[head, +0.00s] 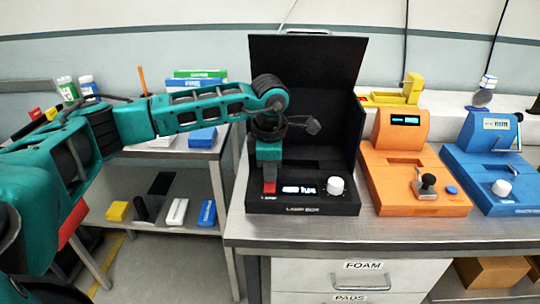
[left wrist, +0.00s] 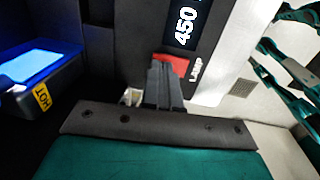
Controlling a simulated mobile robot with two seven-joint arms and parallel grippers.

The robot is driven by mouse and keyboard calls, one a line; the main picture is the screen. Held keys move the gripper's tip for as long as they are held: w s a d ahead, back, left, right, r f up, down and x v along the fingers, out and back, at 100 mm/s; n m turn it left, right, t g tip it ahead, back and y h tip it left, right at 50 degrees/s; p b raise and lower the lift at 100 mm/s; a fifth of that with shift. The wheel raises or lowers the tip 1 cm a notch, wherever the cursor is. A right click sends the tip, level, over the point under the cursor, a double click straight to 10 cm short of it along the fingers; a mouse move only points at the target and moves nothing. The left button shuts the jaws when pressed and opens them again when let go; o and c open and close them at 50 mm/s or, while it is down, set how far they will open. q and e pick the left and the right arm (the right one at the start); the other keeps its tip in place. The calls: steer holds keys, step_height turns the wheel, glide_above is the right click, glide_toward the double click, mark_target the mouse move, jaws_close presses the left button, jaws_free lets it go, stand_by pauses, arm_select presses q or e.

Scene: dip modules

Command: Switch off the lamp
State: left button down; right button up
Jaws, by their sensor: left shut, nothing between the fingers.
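The black lamp box (head: 340,150) stands on the metal bench with its lid up. Its front panel has a lit display (head: 299,189), a white knob (head: 335,186) and a red rocker switch (head: 269,187) at the left. My left gripper (head: 268,178) points down at the red switch, shut and empty. In the left wrist view the closed fingertips (left wrist: 164,66) overlap the red switch (left wrist: 178,64), beside the word LAMP and a display (left wrist: 185,25) reading 450. Whether they touch or press it I cannot tell. A blue-white glow (left wrist: 30,65) shows inside the box. My right gripper is out of view.
An orange device (head: 405,165) and a blue device (head: 490,170) stand to the right of the lamp box. A yellow device (head: 400,95) is behind. A lower shelf cart (head: 165,185) with small boxes stands to the left. A yellow HOT label (left wrist: 42,97) sits by the glow.

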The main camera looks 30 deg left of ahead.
arm_select(q)
steer(key=shift+f, duration=0.25)
steer(key=shift+w+a+f+b, duration=0.1)
steer(key=shift+f+b, duration=0.25)
steer(key=shift+b, duration=0.05)
steer(key=shift+r, duration=0.15)
